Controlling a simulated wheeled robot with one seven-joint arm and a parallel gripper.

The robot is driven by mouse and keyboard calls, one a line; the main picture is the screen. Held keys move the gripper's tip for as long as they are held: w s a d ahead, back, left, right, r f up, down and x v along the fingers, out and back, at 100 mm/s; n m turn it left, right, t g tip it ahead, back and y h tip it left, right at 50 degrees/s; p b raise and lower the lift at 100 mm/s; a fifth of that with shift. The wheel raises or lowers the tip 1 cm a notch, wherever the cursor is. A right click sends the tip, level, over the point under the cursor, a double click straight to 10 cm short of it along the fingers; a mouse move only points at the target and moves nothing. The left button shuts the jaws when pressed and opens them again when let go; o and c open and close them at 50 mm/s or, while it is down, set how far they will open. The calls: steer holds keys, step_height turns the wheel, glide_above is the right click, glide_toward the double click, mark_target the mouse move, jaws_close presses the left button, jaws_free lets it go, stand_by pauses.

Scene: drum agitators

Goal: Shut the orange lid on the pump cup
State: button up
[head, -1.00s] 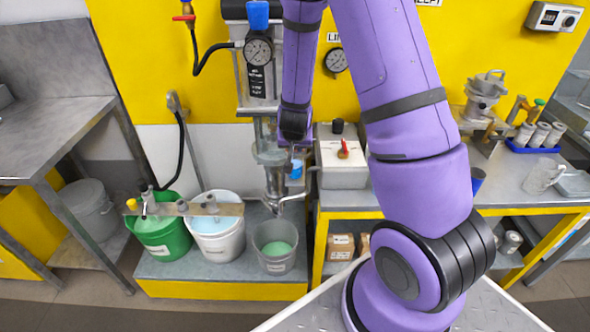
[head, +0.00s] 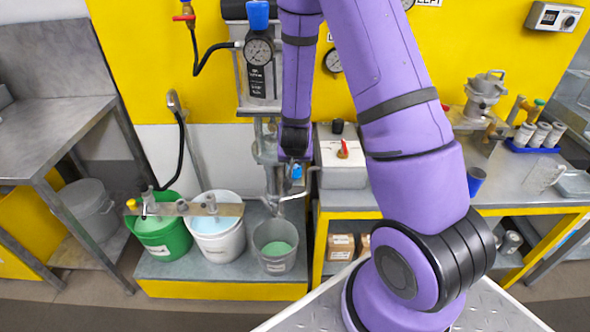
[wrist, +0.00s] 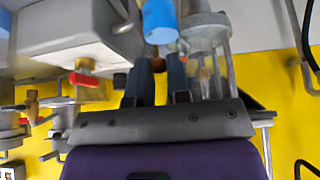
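My gripper (head: 291,164) is in front of the pump column, above the grey bucket, and partly hides the column in the head view. In the wrist view my gripper (wrist: 160,62) has its two dark fingers apart, with a narrow gap between them. A small orange-brown piece (wrist: 157,64) shows at the fingertips; I cannot tell if it is the lid or if it is touched. A pale cylindrical pump part (wrist: 208,65) stands just right of the fingers. The pump cup and orange lid cannot be made out clearly in the head view.
A blue cylinder (wrist: 160,20) lies just beyond the fingertips. A white box with a red handle (head: 342,160) stands on the bench at right. Below are a green bucket (head: 160,240), a white bucket (head: 218,243) and a grey bucket (head: 276,262).

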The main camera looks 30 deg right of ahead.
steer(key=shift+s+a+f, duration=0.1)
steer(key=shift+s+f, duration=0.05)
steer(key=shift+f, duration=0.55)
steer(key=shift+s+a+f, duration=0.1)
steer(key=shift+f, duration=0.6)
steer(key=o, duration=1.6)
steer(key=shift+c, duration=0.2)
steer(key=v, duration=0.7)
steer(key=shift+r, duration=0.15)
